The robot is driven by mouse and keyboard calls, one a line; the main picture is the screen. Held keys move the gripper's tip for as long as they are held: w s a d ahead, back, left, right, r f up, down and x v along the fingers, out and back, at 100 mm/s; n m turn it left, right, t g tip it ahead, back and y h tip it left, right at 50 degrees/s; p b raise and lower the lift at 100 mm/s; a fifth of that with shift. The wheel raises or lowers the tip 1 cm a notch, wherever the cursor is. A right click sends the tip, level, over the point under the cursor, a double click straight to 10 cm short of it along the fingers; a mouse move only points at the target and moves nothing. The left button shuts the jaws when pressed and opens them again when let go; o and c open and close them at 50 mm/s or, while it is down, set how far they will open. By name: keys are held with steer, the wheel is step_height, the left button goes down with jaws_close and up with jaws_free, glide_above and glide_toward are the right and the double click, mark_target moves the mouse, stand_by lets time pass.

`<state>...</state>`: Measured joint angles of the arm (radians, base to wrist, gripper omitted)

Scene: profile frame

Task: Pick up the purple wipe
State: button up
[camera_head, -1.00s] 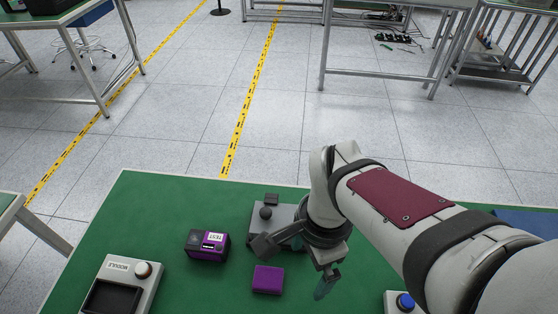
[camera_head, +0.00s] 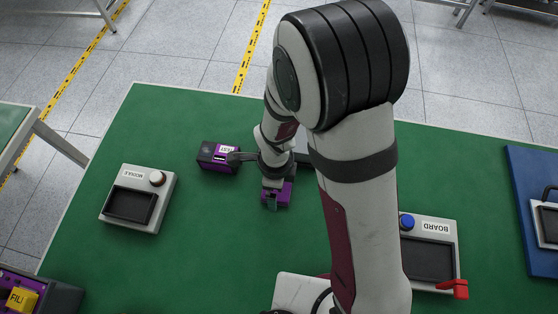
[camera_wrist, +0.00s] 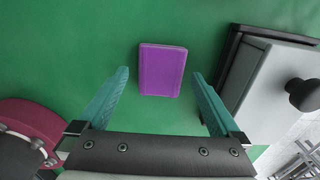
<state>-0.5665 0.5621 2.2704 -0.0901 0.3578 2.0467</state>
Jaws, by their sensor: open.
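The purple wipe (camera_wrist: 162,70) is a small purple block-like pad lying flat on the green table. In the wrist view it lies just beyond and between the two teal fingertips of my gripper (camera_wrist: 160,82). My gripper is open and empty, with green table showing between the fingers and no finger touching the wipe. In the head view the wipe (camera_head: 284,196) is partly hidden behind my gripper (camera_head: 272,205), whose fingers are hard to make out there.
A grey box with a black knob (camera_wrist: 272,85) stands close to the right of my fingers. A purple and black box (camera_head: 217,157) stands left of the gripper. A MODULE tray (camera_head: 138,198) and a BOARD tray (camera_head: 429,252) lie further out.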

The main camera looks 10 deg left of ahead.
steer(key=shift+f, duration=0.55)
steer(key=c, duration=1.4)
steer(key=shift+r, duration=0.6)
step_height(320, 180, up, 3)
steer(key=shift+w+r, duration=0.1)
steer(key=d+r, duration=0.6)
steer(key=d, duration=0.5)
steer(key=shift+d+r, duration=0.35)
steer(key=shift+r, duration=0.05)
